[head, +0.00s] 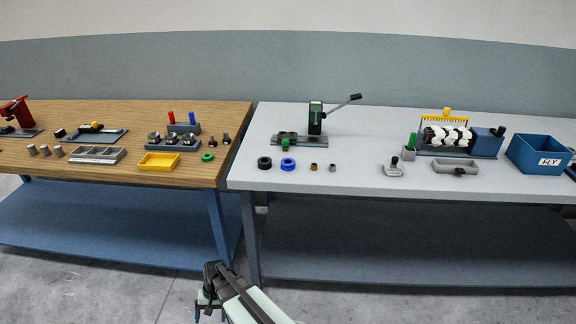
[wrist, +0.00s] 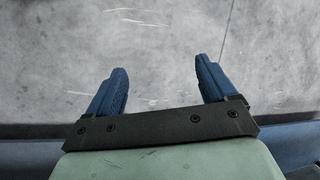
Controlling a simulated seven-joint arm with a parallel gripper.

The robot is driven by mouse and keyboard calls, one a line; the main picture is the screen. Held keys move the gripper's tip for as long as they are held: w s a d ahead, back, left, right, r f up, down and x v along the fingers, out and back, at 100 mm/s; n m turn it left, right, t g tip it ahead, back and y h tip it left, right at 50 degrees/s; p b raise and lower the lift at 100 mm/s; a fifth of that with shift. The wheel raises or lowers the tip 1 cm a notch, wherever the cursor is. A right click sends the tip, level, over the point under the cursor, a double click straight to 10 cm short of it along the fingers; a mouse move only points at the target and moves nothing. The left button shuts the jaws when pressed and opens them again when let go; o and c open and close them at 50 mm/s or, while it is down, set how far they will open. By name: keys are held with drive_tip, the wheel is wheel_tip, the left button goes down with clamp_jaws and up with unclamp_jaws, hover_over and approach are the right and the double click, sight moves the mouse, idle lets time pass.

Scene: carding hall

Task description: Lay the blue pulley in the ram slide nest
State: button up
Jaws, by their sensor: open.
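The blue pulley (head: 288,163) is a blue ring lying flat on the grey bench, in front of a green hand press (head: 316,120) with a long lever. The ram slide nest looks to be on the press's low grey base (head: 288,141), where a small green knob stands; its detail is too small to tell. My gripper (head: 211,308) is low in the head view, in front of the benches and well away from the pulley. In the wrist view my gripper (wrist: 160,80) has its two blue fingers apart with nothing between them, above bare concrete floor.
A black ring (head: 264,163) lies just left of the pulley; a brown piece (head: 313,167) and a grey piece (head: 333,167) lie right. The grey bench (head: 360,178) is clear along its front. A wooden bench (head: 215,178) with several parts stands left; a blue bin (head: 533,153) stands right.

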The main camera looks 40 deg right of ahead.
drive_tip(key=w+d+r+m+t+y, duration=0.1)
drive_tip(key=w+d+r+m+t, duration=0.15)
drive_tip(key=w+r, duration=0.9)
drive_tip(key=w+d+r+m+t+y, duration=0.1)
drive_tip(key=w+d+r+t, duration=0.15)
drive_tip(key=w+r, duration=0.9)
drive_tip(key=w+d+r+m+t+y, duration=0.1)
drive_tip(key=w+r, duration=0.4)
drive_tip(key=r, duration=0.2)
drive_tip(key=w+d+r+m+t, duration=0.1)
drive_tip(key=w+d+r+t, duration=0.1)
drive_tip(key=w+r, duration=0.4)
wheel_tip(320, 180, up, 15)
drive_tip(key=n+g+h, duration=0.3)
drive_tip(key=n+h, duration=0.2)
drive_tip(key=n, duration=1.1)
hover_over(287, 163)
drive_tip(key=s+d, duration=0.2)
drive_tip(key=s, duration=0.4)
drive_tip(key=shift+m, duration=0.35)
drive_tip(key=x, duration=1.3)
drive_tip(key=shift+w+f, duration=0.15)
drive_tip(key=shift+w, duration=0.1)
drive_tip(key=c, duration=1.4)
drive_tip(key=shift+o, duration=0.2)
